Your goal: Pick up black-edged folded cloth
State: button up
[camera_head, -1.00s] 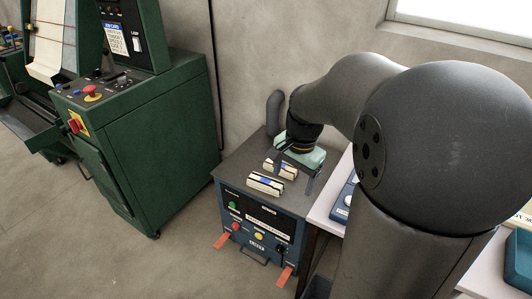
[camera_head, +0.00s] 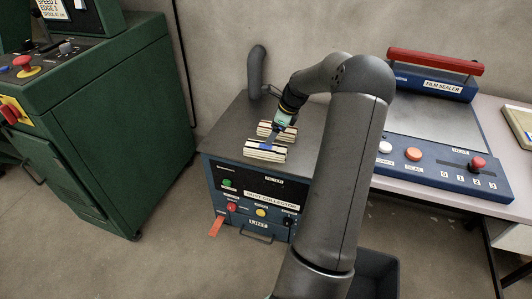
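Two small cream folded cloths with dark lines along their sides lie on the grey top of a dust collector box (camera_head: 222,130). The far folded cloth (camera_head: 264,129) is partly hidden by my gripper. My gripper (camera_head: 279,131), with a pale green body, points down at the far cloth's right part, just behind the near cloth. Its fingertips are small and dark here, so I cannot tell whether they are open, shut or touching cloth. I cannot tell which cloth is the black-edged one.
A dark curved pipe (camera_head: 256,68) rises at the back of the box. A film sealer (camera_head: 432,125) with a red handle sits on a table to the right. A green machine (camera_head: 105,120) stands left. A dark bin (camera_head: 376,272) is at the lower right.

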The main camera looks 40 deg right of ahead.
aim_at(266, 147)
jog(key=x, duration=0.3)
jog(key=shift+w+f, duration=0.1)
jog(key=shift+s+b+x, duration=0.15)
jog(key=shift+b+x, duration=0.2)
jog(key=shift+x, duration=1)
jog(key=shift+s+b+x, duration=0.2)
jog(key=shift+b+x, duration=0.1)
jog(key=shift+x, duration=1.05)
jog(key=shift+f, duration=0.1)
jog(key=c, duration=1.2)
